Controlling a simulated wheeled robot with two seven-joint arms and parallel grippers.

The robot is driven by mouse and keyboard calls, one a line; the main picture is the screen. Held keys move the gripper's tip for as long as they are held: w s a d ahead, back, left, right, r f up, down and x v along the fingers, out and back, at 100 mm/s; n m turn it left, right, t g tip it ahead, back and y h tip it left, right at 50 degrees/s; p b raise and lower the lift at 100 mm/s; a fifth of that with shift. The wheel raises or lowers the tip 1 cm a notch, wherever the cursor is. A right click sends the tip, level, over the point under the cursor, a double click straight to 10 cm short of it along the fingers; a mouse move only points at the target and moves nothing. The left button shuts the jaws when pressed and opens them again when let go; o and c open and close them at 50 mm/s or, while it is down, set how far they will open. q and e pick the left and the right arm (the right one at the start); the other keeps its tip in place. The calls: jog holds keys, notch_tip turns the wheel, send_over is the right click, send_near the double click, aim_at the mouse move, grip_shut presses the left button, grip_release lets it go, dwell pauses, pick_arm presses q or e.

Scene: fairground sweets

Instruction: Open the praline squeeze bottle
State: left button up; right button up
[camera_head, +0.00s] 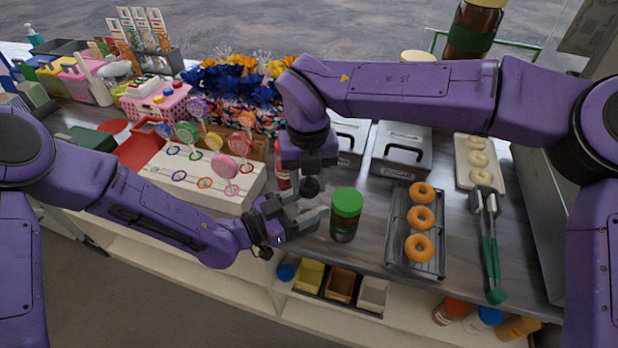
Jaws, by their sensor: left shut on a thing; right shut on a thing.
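My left gripper (312,216) comes in from the left, low over the counter's front part. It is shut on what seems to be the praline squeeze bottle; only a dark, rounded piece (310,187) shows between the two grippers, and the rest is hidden. My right gripper (309,172) points down from above, directly over the left one. It is shut on the top of this dark piece, probably its cap. Whether the cap is still seated cannot be told.
A brown jar with a green lid (346,204) stands close right of my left fingertips. A doughnut tray (398,240) lies further right. A white lollipop stand (237,200) is at left, and a red bottle (283,180) stands close behind the grippers.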

pick_arm(q)
jog(key=shift+s+f, duration=0.1)
jog(key=shift+f, duration=0.15)
pick_arm(e)
jog(key=n, duration=0.6)
jog(key=shift+s+a+n, duration=0.1)
jog(key=shift+n, duration=0.2)
jog(key=n, duration=1.1)
jog(key=shift+s, duration=0.1)
pick_arm(q)
jog(key=shift+a, duration=0.1)
pick_arm(e)
jog(key=shift+r, duration=0.2)
jog(key=shift+r, duration=0.95)
